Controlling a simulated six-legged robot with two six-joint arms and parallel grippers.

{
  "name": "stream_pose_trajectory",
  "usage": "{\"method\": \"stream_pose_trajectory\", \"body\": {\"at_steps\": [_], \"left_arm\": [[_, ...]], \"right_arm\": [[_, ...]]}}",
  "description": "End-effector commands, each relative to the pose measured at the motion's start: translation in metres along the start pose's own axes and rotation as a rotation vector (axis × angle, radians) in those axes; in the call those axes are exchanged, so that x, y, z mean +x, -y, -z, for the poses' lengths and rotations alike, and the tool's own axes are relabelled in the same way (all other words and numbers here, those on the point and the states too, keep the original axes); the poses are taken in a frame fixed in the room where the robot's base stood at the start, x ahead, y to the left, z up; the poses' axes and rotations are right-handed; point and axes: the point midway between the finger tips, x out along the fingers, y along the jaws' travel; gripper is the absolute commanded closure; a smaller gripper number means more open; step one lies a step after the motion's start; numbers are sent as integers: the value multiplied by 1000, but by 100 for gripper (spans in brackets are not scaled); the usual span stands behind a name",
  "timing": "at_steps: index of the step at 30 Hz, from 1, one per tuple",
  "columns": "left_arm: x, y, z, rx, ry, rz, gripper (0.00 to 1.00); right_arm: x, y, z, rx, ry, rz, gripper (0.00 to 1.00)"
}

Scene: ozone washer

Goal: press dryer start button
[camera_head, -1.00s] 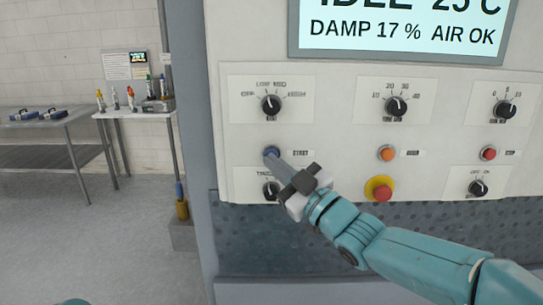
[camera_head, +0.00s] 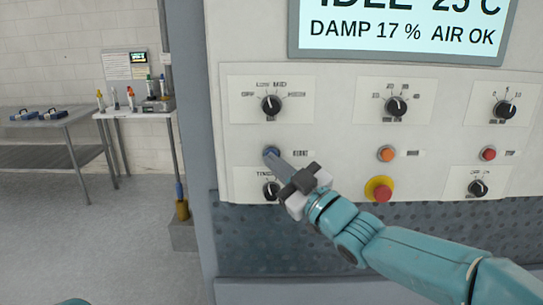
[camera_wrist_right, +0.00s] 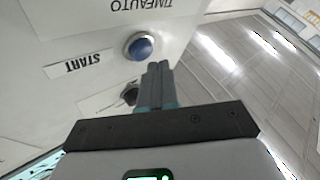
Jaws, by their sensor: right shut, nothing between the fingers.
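The blue start button (camera_head: 271,152) sits on the white dryer panel (camera_head: 330,125), left of its label. It also shows in the right wrist view (camera_wrist_right: 140,47), beside the word START. My right gripper (camera_head: 276,160) is shut and empty, its fingertips at the button's lower edge in the head view. In the right wrist view the closed fingertips (camera_wrist_right: 159,66) appear just below the button; whether they touch it I cannot tell. The display (camera_head: 400,30) above reads IDLE, 25 C, DAMP 17 %, AIR OK. My left gripper is not in view.
An orange button (camera_head: 386,154), a red button (camera_head: 488,153) and a red emergency knob on yellow (camera_head: 380,189) are to the right. A black dial (camera_head: 271,104) is above the start button, another (camera_head: 270,189) below. Tables (camera_head: 55,128) stand at left beyond open floor.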

Motion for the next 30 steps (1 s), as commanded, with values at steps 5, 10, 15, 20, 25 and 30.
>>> {"method": "stream_pose_trajectory", "body": {"at_steps": [5,10,15,20,25,30], "left_arm": [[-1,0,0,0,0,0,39],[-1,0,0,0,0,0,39],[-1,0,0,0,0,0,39],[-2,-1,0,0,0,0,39],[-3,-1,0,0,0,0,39],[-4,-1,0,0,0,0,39]], "right_arm": [[4,-3,-3,1,1,0,100],[4,-3,-3,1,1,0,100],[4,-3,-3,0,1,0,100],[5,-4,-4,0,1,0,100],[6,-5,-5,0,1,0,100],[8,-6,-6,0,1,0,100]]}}
